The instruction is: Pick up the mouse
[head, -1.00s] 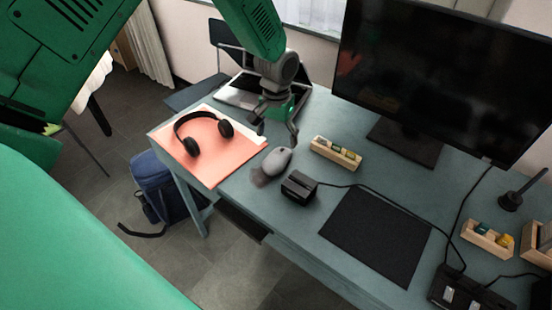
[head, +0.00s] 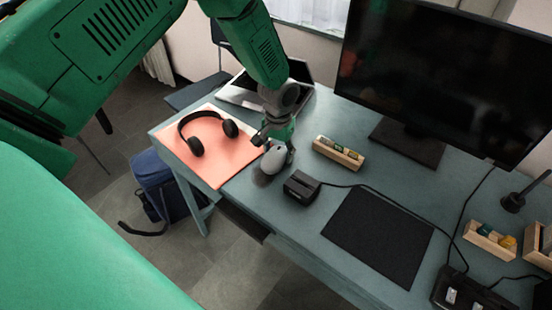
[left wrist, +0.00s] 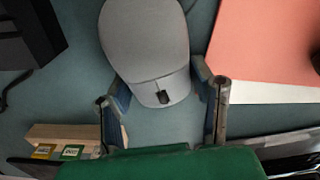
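The grey mouse (head: 273,160) is at the table, just right of the salmon folder and left of a small black box. In the left wrist view the mouse (left wrist: 146,40) fills the top middle, its wheel end towards my gripper. My left gripper (head: 277,146) has come down at the mouse's far end. In the left wrist view the left gripper (left wrist: 160,82) is open, one finger on each side of the wheel end; a firm hold does not show. My right gripper is not in view.
Black headphones (head: 194,142) lie on the salmon folder (head: 222,168). The black box (head: 301,186) and a wooden tray (head: 338,152) stand right of the mouse. A laptop (head: 243,92), monitor (head: 445,75) and black mat (head: 378,237) also occupy the table (head: 290,222).

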